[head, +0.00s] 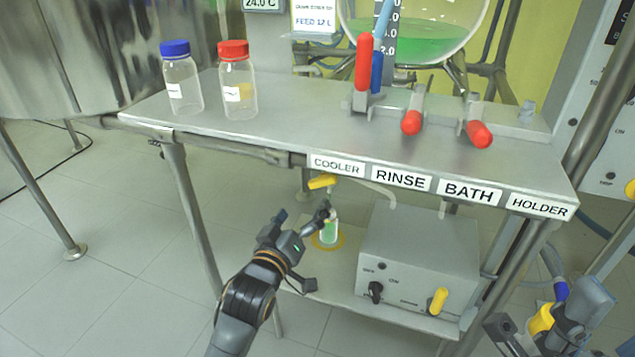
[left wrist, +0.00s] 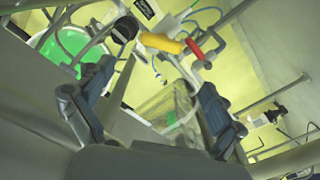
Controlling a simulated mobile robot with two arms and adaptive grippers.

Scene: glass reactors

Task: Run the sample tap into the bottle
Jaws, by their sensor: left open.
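The sample bottle (head: 328,233) is small and clear with green liquid in it. It stands upright in a yellow ring on the lower shelf, under the sample tap's yellow handle (head: 322,181). My left gripper (head: 313,244) is open beside the bottle, one finger near its upper part and the other lower and nearer. In the left wrist view a clear glass body (left wrist: 172,103) shows between the spread fingers, with the yellow handle (left wrist: 162,43) beyond. Contact cannot be told. My right gripper (head: 540,335) is at the lower right, its jaws unclear.
A grey control box (head: 417,257) stands right of the bottle on the lower shelf. Above is the bench top (head: 290,128) with blue-capped (head: 182,85) and red-capped (head: 238,88) bottles and red-handled valves (head: 411,122). Bench legs frame the space; open floor lies left.

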